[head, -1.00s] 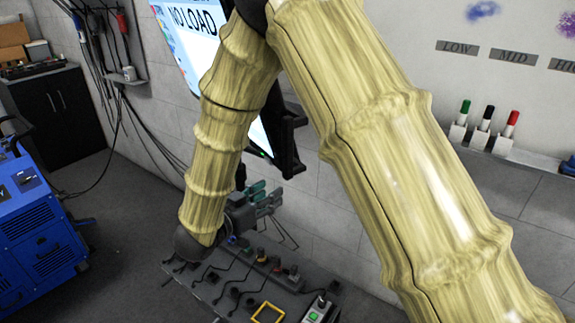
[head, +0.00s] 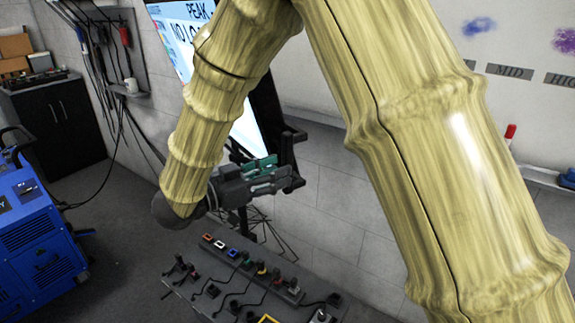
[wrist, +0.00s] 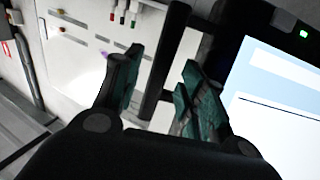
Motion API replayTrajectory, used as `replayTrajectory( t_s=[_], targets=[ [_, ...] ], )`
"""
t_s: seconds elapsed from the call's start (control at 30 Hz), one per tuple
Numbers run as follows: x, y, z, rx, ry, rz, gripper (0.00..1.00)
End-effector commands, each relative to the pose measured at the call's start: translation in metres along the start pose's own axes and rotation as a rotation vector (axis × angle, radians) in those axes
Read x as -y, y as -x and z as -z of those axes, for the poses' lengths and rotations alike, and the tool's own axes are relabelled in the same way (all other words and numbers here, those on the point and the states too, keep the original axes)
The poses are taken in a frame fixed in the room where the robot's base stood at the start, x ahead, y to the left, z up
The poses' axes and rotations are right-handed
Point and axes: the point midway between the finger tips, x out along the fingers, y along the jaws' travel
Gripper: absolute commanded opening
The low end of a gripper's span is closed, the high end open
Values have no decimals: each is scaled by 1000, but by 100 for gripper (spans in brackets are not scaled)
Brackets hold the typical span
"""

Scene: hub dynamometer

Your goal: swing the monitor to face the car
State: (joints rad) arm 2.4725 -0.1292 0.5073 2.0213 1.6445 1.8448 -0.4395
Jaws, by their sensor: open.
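The monitor (head: 181,60) hangs by the wall in the head view. Its bright screen, partly hidden by my arm, shows large text, and its dark edge faces right. A black handle (head: 288,150) stands off that edge. In the wrist view the monitor screen (wrist: 280,105) is at the right, and the dark handle bar (wrist: 165,60) runs upright in the picture between my fingers. My gripper (head: 276,174) is open at the handle, its green-padded fingers on either side of the bar in the wrist view (wrist: 160,62). I cannot tell whether they touch it. The car is not in view.
A bench (head: 320,255) with several switches and cables lies below my gripper. A blue machine (head: 38,235) stands at the left, a black cabinet (head: 60,125) behind it. Cables hang on the wall. A whiteboard (head: 530,40) is at the right.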

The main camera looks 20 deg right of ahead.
Motion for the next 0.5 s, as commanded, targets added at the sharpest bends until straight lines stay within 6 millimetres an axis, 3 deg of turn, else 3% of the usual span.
replayTrajectory(
  t_s=[0.2,0.5],
  targets=[
    [0,-27,1,0,0,0,41],
    [0,-39,0,0,0,1,41]
  ],
)
